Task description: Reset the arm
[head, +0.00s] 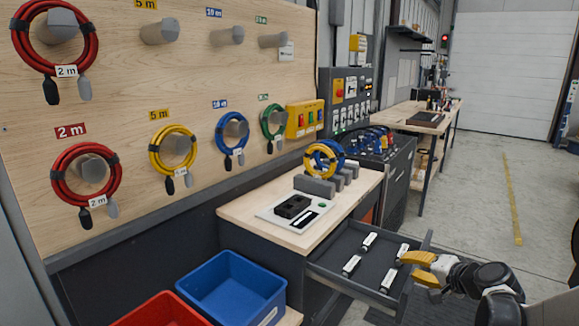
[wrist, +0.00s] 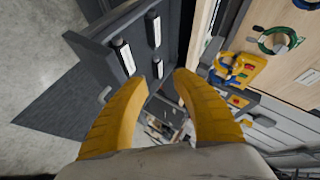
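My gripper (head: 413,266) is at the right of the open drawer in the head view, close to its edge. Its two yellow fingers are apart, with nothing between them. In the wrist view, my gripper (wrist: 163,77) also shows parted, empty fingertips. The open drawer (head: 347,242) is dark grey and holds several small black-and-white items, one of them a white-labelled item (head: 369,241). I cannot tell whether the fingers touch the drawer.
A workbench (head: 240,212) with a grey-white panel stands above the drawer. A blue tote (head: 232,285) and a red tote (head: 160,310) are at lower left. Coiled cables hang on the wooden board (head: 120,110). Open floor (head: 480,215) lies to the right.

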